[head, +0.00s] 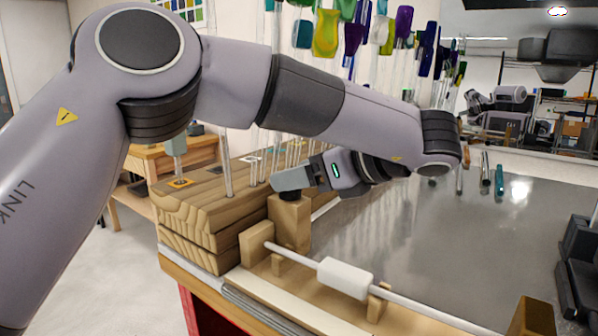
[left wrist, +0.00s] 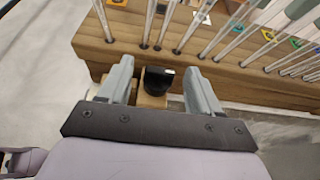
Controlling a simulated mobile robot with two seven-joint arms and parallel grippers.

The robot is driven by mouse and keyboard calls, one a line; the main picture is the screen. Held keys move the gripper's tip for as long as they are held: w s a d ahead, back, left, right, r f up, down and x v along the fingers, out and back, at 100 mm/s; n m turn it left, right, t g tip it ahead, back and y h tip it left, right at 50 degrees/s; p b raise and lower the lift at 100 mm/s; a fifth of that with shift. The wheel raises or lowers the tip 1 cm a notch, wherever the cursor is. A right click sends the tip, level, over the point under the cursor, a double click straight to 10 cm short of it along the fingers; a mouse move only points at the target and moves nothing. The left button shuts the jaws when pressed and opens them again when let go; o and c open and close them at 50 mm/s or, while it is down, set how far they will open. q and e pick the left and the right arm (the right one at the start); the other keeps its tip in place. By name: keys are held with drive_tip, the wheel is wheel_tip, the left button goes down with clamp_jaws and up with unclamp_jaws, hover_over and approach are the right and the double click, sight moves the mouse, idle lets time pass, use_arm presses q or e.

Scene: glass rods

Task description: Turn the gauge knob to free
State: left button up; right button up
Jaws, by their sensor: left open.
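The gauge knob is a small black knob (left wrist: 158,80) with a white mark, on top of a wooden post. In the left wrist view it lies between the two grey fingers of my left gripper (left wrist: 160,78), with a gap on each side. In the head view the knob (head: 288,196) is partly hidden under my left gripper (head: 292,181), and its wooden post (head: 289,222) stands below. My left gripper is open around or just above the knob; I cannot tell the exact height. My right gripper is not in view.
A wooden rod rack (head: 195,205) with upright glass rods stands right beside the post. A rod with a white sleeve (head: 345,278) lies across wooden supports in front. Coloured glass pieces (head: 326,33) hang behind. The grey tabletop (head: 450,240) to the right is mostly clear.

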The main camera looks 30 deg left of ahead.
use_arm(q)
drive_tip(key=shift+a+f, duration=0.15)
drive_tip(key=shift+a, duration=0.15)
